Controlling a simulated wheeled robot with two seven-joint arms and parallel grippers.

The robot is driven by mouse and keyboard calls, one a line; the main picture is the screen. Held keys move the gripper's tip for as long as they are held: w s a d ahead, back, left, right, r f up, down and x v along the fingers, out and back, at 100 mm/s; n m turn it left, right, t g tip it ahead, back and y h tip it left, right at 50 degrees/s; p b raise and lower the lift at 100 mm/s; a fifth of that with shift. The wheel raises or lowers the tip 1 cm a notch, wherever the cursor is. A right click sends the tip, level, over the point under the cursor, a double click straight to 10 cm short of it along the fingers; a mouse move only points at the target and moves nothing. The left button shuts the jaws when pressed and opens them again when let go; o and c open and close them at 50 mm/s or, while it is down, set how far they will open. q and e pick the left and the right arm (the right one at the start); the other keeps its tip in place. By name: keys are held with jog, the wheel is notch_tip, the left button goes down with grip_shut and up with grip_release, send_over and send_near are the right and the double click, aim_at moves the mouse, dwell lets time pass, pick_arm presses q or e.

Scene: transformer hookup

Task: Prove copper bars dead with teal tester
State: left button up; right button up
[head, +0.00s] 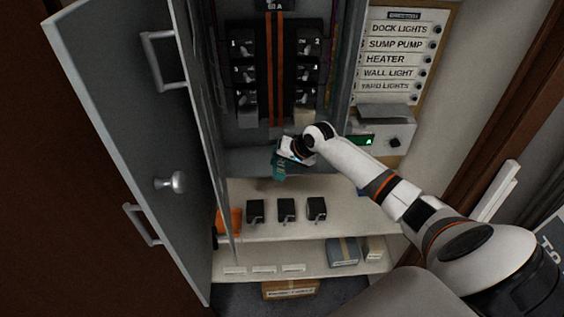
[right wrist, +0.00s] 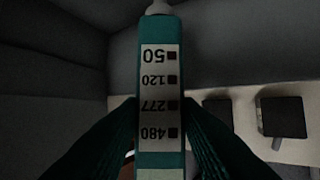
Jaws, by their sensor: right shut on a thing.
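The teal tester (head: 279,166) is in my right gripper (head: 290,154), below the copper bars. In the right wrist view the tester (right wrist: 161,55) stands between the two dark fingers, with a label reading 50, 120, 277 and 480 and a pale tip at the top. My right gripper (right wrist: 160,130) is shut on it. The two copper bars (head: 274,70) run vertically in the open panel, between two columns of black breakers (head: 244,72). The tester appears apart from the bars. My left gripper is not in view.
The open grey cabinet door (head: 120,110) stands on the left. Shelves (head: 350,228) below hold several black breakers (head: 287,209) and an orange thing (head: 229,221). A label directory (head: 402,58) and a box with a green display (head: 378,139) are on the right wall.

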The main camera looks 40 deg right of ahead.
jog(key=shift+w, duration=0.1)
dwell(0.3)
jog(key=shift+w+d+b, duration=0.3)
jog(key=shift+w+b, duration=0.05)
jog(key=shift+w, duration=0.05)
dwell(0.4)
jog(key=shift+p, duration=0.35)
dwell(1.4)
jog(key=shift+r, duration=0.1)
